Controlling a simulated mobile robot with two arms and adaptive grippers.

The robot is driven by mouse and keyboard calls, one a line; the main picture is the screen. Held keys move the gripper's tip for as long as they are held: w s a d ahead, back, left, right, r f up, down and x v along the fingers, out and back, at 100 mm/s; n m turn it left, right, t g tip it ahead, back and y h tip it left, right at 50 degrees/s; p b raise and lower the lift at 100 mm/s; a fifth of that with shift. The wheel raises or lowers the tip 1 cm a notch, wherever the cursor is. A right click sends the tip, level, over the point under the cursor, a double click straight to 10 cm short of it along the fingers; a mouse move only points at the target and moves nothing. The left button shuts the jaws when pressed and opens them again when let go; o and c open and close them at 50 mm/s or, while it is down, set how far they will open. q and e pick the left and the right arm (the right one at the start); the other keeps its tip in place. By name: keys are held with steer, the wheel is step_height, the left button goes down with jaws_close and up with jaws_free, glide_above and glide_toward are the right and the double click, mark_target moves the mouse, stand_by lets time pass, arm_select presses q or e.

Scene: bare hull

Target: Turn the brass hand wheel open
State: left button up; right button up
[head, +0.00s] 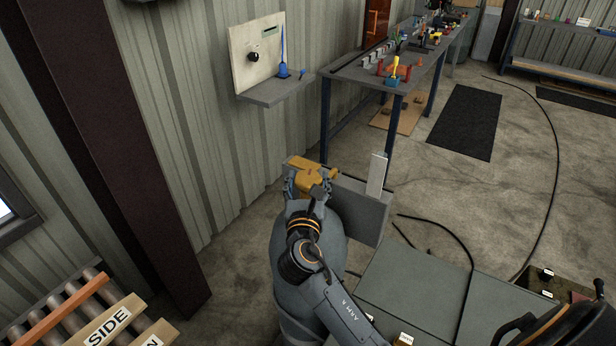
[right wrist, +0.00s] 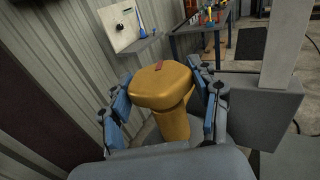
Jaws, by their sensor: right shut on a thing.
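The brass hand wheel (head: 312,173) shows as a yellow-gold, rounded block near the middle of the head view. In the right wrist view the hand wheel (right wrist: 160,84) has a small red mark on top and a thick stem below. My right gripper (head: 308,187) is shut on it. In the right wrist view the fingers of my right gripper (right wrist: 168,98) stand on either side of it. The lower stem and its base are partly hidden. My left gripper is not in view.
A grey block (head: 358,211) with an upright pale plate (head: 376,175) stands just right of the hand wheel. A wall shelf (head: 275,91) and a workbench (head: 345,72) are behind. A dark post (head: 110,150) stands at left. Black cables lie on the floor at right.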

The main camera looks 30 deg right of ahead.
steer(key=n+t+y, duration=0.1)
steer(key=n+y, duration=0.2)
steer(key=y, duration=0.1)
steer(key=n+t+y, duration=0.1)
steer(key=n+y, duration=0.1)
steer(key=y, duration=0.2)
steer(key=shift+d+n+t, duration=0.15)
steer(key=shift+n+t, duration=0.15)
steer(key=shift+n, duration=0.1)
steer(key=n+y, duration=0.1)
steer(key=y, duration=0.2)
steer(key=shift+f+n+b, duration=0.1)
steer(key=shift+n+b, duration=0.3)
steer(key=n+y+b, duration=0.1)
steer(key=y, duration=0.1)
steer(key=shift+f+n+y, duration=0.1)
steer(key=shift+n+y, duration=0.3)
steer(key=n+g+y+b, duration=0.3)
steer(key=n+y+b, duration=0.1)
steer(key=b, duration=0.3)
steer(key=n+g+y+b, duration=0.3)
steer(key=g+y+b, duration=0.1)
steer(key=y+b, duration=0.2)
steer(key=shift+n+b, duration=0.4)
steer(key=shift+b, duration=0.05)
steer(key=shift+n+g+y+b, duration=0.5)
steer(key=shift+n+g+b, duration=0.1)
steer(key=shift+g+b, duration=0.35)
steer(key=shift+r, duration=0.2)
